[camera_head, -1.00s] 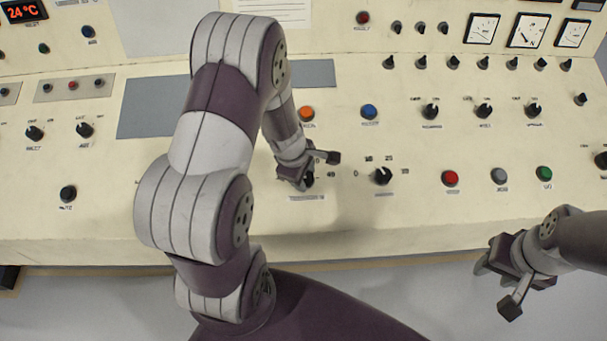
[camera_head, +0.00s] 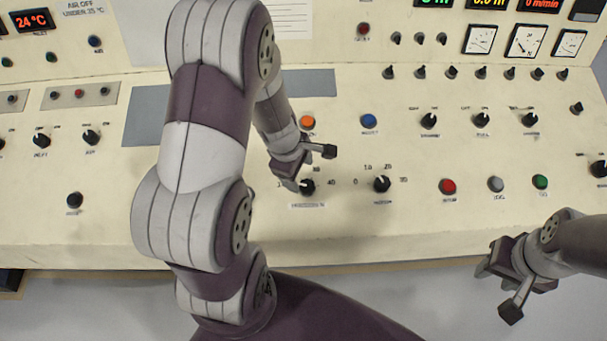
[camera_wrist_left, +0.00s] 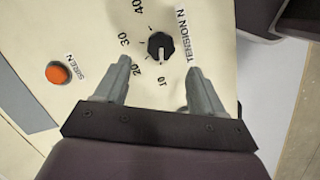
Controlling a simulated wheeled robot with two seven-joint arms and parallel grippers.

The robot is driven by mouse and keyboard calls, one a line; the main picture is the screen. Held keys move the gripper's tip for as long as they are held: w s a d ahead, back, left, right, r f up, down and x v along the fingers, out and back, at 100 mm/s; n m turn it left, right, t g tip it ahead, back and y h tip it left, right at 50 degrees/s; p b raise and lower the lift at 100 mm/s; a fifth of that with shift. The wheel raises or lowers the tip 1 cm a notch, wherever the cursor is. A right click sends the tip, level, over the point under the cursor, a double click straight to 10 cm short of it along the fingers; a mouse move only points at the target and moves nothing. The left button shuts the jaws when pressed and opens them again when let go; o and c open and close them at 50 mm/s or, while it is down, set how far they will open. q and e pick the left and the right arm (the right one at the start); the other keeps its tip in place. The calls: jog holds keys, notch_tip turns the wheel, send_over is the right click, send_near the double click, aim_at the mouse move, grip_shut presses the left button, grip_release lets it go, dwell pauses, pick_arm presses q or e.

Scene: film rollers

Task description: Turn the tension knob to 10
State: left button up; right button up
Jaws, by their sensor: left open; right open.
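The black tension knob (camera_head: 307,187) sits on the cream panel. In the left wrist view the knob (camera_wrist_left: 160,46) is beside its "TENSION N" label (camera_wrist_left: 185,35), with marks 10, 20, 30 and 40 around it. Its white pointer line is directed at the 10 mark (camera_wrist_left: 161,81). My left gripper (camera_head: 309,167) is open just above the knob in the head view. In the wrist view its fingers (camera_wrist_left: 157,82) are spread apart and empty, clear of the knob. My right gripper (camera_head: 497,290) is open and empty in front of the panel edge, at lower right.
An orange siren button (camera_head: 307,121) lies above the knob and a blue button (camera_head: 369,121) to its right. Another black knob (camera_head: 382,184) stands right of the tension knob. A red button (camera_head: 447,186) is farther right. The panel's front strip is clear.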

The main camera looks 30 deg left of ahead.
pick_arm(q)
jog(key=p+v, duration=0.1)
jog(key=v, duration=0.5)
pick_arm(e)
notch_tip(320, 180, up, 2)
jog(key=shift+r, duration=0.1)
